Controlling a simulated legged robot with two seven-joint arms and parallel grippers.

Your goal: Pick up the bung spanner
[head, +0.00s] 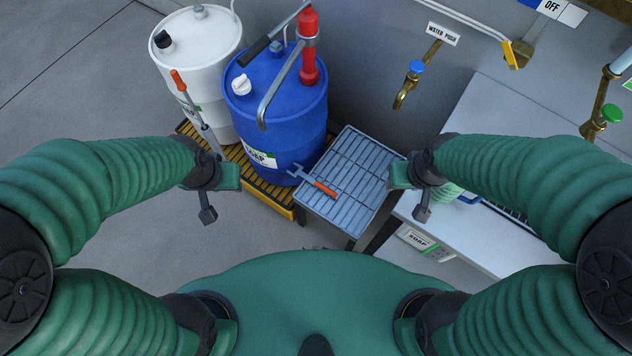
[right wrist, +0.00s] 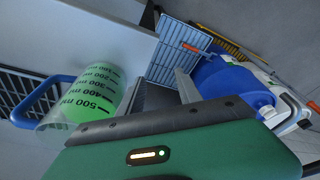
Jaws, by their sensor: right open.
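The bung spanner (head: 318,184), a grey forked tool with an orange handle, lies on the grey slatted stand (head: 362,160) in front of the blue drum. Its orange handle also shows on the rack in the right wrist view (right wrist: 190,47). My right gripper (head: 422,206) is open and empty, to the right of the stand and apart from the spanner. My left gripper (head: 207,206) hangs to the left of the stand, also apart from the spanner; its jaw opening is not clear.
A blue drum (head: 270,110) with a red hand pump (head: 309,55) and a white drum (head: 205,50) stand on a yellow-edged pallet (head: 265,190). An orange-handled tool (head: 192,105) leans by the white drum. A green measuring jug (right wrist: 90,95) is near my right gripper. A brass tap (head: 408,85) is on the wall.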

